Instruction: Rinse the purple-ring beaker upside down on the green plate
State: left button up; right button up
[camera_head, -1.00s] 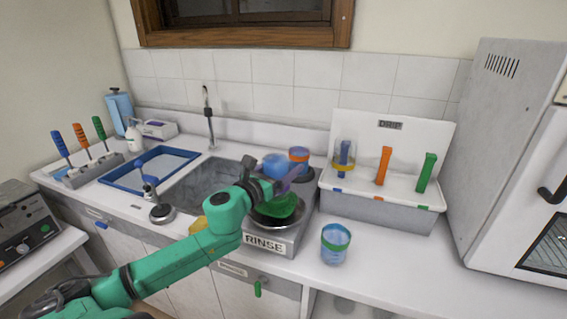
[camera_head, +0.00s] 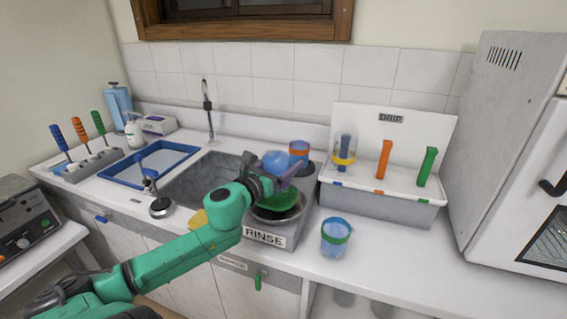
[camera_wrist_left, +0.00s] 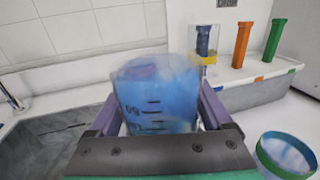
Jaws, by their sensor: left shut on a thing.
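My left gripper (camera_head: 286,176) has purple fingers and is shut on a translucent blue beaker (camera_head: 274,163). In the left wrist view the beaker (camera_wrist_left: 157,95) sits between both fingers, with dark graduation marks facing the camera. I cannot make out a purple ring on it; the fingers cover part of its side. The beaker is held above the green plate (camera_head: 278,201), which lies in a round metal basin at the RINSE station (camera_head: 264,238). I cannot tell from these views whether the beaker touches the plate. My right gripper is not in view.
An orange-ring beaker (camera_head: 299,150) stands just behind the held one. A green-ring beaker (camera_head: 335,238) stands on the counter at right. A yellow-ring beaker (camera_head: 344,156) hangs on the blue peg of the DRIP rack (camera_head: 374,202). The sink (camera_head: 195,180) lies left.

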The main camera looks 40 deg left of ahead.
pick_arm(q)
jog(key=shift+f+b, duration=0.6)
jog(key=shift+f, duration=0.3)
jog(key=shift+r, duration=0.1)
dwell(1.5)
notch_tip(320, 180, up, 7)
jog(key=p, duration=0.7)
jog(key=shift+p, duration=0.3)
jog(key=shift+f, duration=0.25)
